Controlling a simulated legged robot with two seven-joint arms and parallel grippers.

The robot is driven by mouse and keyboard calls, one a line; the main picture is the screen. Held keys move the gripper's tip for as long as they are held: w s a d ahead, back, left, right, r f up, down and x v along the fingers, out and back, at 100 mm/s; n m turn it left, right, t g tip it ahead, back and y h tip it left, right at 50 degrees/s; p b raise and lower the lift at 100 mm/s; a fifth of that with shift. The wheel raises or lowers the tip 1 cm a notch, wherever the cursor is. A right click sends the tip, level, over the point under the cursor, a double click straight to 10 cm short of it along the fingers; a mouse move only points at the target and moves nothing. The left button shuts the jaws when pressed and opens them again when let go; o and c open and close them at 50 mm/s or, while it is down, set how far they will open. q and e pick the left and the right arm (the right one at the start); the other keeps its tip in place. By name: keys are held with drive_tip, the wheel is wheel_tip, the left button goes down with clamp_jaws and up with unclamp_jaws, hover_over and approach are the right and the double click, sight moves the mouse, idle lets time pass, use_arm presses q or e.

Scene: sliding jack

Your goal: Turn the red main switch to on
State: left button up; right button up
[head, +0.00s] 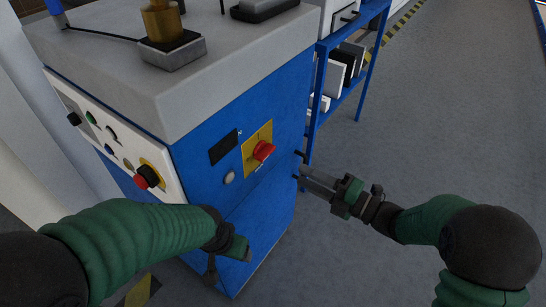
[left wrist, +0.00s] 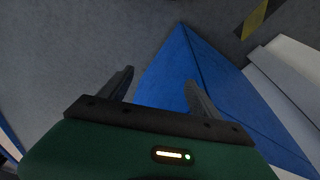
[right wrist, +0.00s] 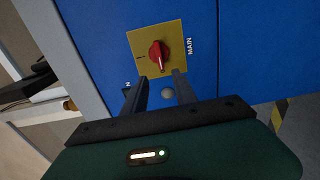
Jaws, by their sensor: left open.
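The red main switch (head: 263,150) is a red knob on a yellow plate (head: 252,135) on the machine's blue side. In the right wrist view the red knob (right wrist: 158,54) shows beyond the fingertips, next to the word MAIN. My right gripper (head: 298,166) is open and empty, to the right of the switch and apart from it. In the right wrist view its two fingers (right wrist: 159,88) stand apart, with the knob beyond the gap. My left gripper (left wrist: 158,82) is open and empty, pointing down in front of the blue cabinet (head: 200,150), below the switch.
A white panel (head: 100,130) on the cabinet's left carries buttons and another red-and-black knob (head: 147,175). A dark display (head: 223,146) and a round grey button (head: 229,177) sit near the switch. A blue shelf (head: 320,90) stands behind. The floor at right is clear.

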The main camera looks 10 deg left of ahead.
sight(269, 155)
drive_tip(key=x, duration=0.7)
drive_tip(key=w+b+x, duration=0.1)
drive_tip(key=x, duration=0.3)
drive_tip(key=shift+f, duration=0.1)
drive_tip(key=shift+w+a, duration=0.15)
drive_tip(key=shift+a, duration=0.25)
drive_tip(key=shift+d, duration=0.4)
drive_tip(key=shift+c, duration=0.6)
drive_tip(key=shift+d, duration=0.15)
drive_tip(key=shift+c, duration=2.4)
use_arm(q)
drive_tip(key=shift+w+d+f, duration=0.1)
drive_tip(key=shift+d+f, duration=0.5)
drive_tip(key=shift+d, duration=0.1)
use_arm(e)
clamp_jaws()
